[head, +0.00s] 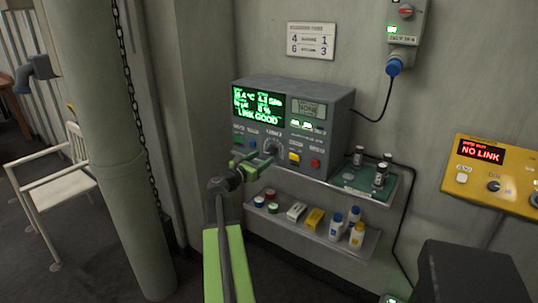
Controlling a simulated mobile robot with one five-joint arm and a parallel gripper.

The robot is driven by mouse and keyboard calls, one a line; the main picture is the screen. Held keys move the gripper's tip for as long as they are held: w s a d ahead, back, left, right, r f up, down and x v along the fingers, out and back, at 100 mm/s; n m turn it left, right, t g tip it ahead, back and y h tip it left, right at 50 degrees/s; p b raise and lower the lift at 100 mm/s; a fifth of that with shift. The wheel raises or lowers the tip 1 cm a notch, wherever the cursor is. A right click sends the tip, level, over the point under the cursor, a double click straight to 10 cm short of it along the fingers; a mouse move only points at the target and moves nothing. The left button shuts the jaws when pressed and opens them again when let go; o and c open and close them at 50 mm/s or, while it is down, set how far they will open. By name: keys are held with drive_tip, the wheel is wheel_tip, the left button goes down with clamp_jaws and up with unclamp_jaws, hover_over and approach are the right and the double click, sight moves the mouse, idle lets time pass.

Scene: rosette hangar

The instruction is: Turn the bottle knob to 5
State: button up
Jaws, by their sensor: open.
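A grey instrument (333,107) stands on a wall shelf, with a green screen (257,106) that reads "LINK GOOD". A round dial knob (272,147) is on its front, low and near the middle. Its labels and setting are too small to read, so I cannot tell whether it is the bottle knob. My gripper (257,159) is on the green arm, open, in front of the instrument's lower left and close to this knob. I cannot tell if it touches the knob. My gripper hides part of the front panel.
Small vials (380,175) stand on a green board at right. Bottles (336,226) and boxes (296,211) sit on the lower shelf (364,252). A yellow box (475,152) reads "NO LINK". A thick column (112,150) and white chair (55,178) are at left.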

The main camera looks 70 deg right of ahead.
sight(270, 152)
drive_tip(key=x, duration=0.5)
clamp_jaws()
